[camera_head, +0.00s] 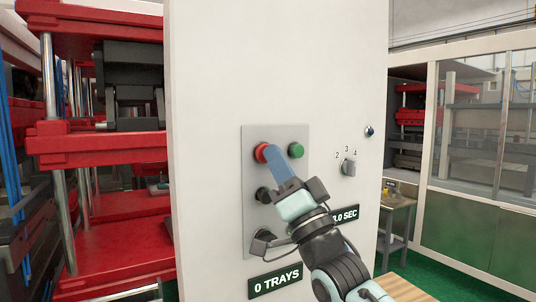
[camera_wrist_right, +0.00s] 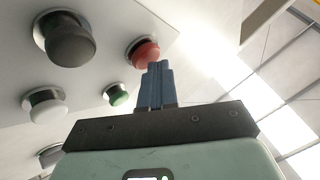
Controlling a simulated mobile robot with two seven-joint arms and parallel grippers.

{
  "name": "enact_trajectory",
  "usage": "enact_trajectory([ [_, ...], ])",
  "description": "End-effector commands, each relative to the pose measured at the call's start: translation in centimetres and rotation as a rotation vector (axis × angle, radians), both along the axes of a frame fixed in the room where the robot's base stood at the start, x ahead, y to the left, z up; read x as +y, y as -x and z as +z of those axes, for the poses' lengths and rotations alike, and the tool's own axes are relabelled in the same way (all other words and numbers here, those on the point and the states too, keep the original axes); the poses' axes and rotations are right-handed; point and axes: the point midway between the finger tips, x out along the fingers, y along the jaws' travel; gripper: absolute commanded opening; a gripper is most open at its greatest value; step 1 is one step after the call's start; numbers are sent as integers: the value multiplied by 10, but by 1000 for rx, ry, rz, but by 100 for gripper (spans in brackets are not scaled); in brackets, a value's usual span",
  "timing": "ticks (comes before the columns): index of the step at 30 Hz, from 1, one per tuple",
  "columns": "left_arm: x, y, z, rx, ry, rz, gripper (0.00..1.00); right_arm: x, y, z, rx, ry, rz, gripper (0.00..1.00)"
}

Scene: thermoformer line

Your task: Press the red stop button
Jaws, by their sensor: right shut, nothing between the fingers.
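The red stop button (camera_head: 260,153) is at the upper left of a grey button plate (camera_head: 250,224) on a white cabinet face. My right gripper (camera_head: 271,149) has its blue fingers shut and empty, with their tips at the red button's right side, partly covering it. In the right wrist view the red button (camera_wrist_right: 144,50) shows just beyond the fingertips (camera_wrist_right: 160,66), which overlap its lower edge. I cannot tell whether they touch it. My left gripper is not in view.
A green button (camera_head: 296,150) sits close right of the fingers. A black button (camera_wrist_right: 68,38) and a white button (camera_wrist_right: 46,108) are also on the plate. A selector knob (camera_head: 348,168) and a tray-count display (camera_head: 275,282) are nearby. Red press frames (camera_head: 100,142) stand left.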

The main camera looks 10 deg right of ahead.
Motion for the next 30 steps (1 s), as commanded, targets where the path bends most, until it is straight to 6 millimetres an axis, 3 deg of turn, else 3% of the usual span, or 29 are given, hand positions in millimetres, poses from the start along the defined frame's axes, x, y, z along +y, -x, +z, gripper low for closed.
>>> enact_trajectory([
  [12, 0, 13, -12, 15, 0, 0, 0, -6, 16, -3, 3, 1, 0, 0],
  [23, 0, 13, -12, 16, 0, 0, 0, -6, 19, -1, 1, 1, 0, 0],
  [30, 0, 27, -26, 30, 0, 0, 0, -14, 40, -4, 2, 0, 0, 0],
])
